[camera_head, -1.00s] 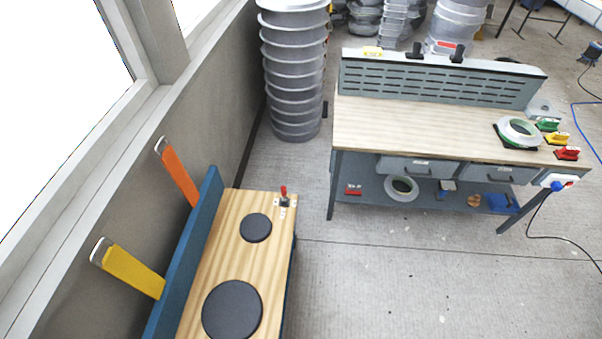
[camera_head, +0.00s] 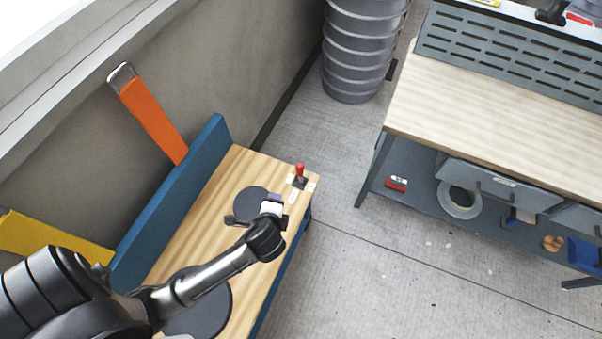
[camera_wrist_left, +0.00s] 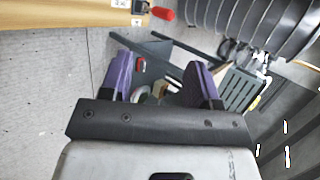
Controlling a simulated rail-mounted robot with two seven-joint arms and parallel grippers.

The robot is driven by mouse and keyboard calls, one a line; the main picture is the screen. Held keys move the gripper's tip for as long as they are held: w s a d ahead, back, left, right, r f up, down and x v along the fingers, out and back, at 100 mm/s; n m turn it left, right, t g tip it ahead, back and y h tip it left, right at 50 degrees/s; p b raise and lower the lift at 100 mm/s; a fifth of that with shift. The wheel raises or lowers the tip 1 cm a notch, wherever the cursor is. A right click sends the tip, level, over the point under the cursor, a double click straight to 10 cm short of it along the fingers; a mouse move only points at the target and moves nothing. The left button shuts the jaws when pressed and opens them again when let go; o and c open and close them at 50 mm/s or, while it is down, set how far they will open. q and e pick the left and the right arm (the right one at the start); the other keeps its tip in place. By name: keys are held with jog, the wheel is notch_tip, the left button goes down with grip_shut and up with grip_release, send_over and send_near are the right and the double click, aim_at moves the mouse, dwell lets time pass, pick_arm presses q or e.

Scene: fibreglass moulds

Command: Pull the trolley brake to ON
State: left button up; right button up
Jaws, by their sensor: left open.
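The trolley (camera_head: 240,165) has a light wooden top and a blue side board. The brake lever (camera_head: 299,170), with a red handle, stands upright on a small dark base near the trolley's far right corner, with white labels beside it. In the left wrist view the red handle (camera_wrist_left: 163,14) shows at the top edge, beyond the fingers. My left gripper (camera_head: 256,209) is over the trolley top, a short way to the near left of the lever and apart from it. Its purple fingers (camera_wrist_left: 160,80) are spread with nothing between them. My right gripper is not in view.
Dark discs (camera_head: 205,305) lie on the trolley top, partly hidden by my arm. An orange-handled tool (camera_head: 152,120) and a yellow one (camera_head: 45,235) stand behind the blue board. A workbench (camera_head: 480,110) is at right and stacked grey moulds (camera_head: 362,50) behind. Floor between is clear.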

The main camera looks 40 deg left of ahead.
pick_arm(q)
jog(key=w+a+f+m+t+y+b, duration=0.1)
jog(key=w+f+m+y+b, duration=0.15)
jog(key=f+b, duration=0.35)
jog(key=w+a+f+m+t+y+b, duration=0.1)
jog(key=w+f+m+t+b, duration=0.1)
jog(key=w+f+m+b, duration=0.3)
jog(key=m+t+y+b, duration=0.2)
jog(key=m+t+b, duration=0.2)
jog(key=m+b, duration=0.65)
send_near(300, 170)
jog(key=w+a+n+b, duration=0.1)
jog(key=w+a+b, duration=0.1)
jog(key=w+b, duration=0.1)
jog(key=w+a+b, duration=0.2)
jog(key=b, duration=0.1)
jog(key=w+a+n+b, duration=0.1)
jog(key=w+a+b, duration=0.2)
jog(key=shift+w+r+n+h+b, duration=0.1)
jog(key=shift+w+n+h+b, duration=0.2)
jog(key=shift+b, duration=0.1)
jog(key=shift+b+x, duration=0.6)
jog(key=shift+x, duration=0.5)
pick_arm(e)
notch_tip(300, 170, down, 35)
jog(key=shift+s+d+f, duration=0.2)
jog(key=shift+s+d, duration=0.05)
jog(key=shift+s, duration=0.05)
pick_arm(q)
jog(key=shift+r, duration=0.2)
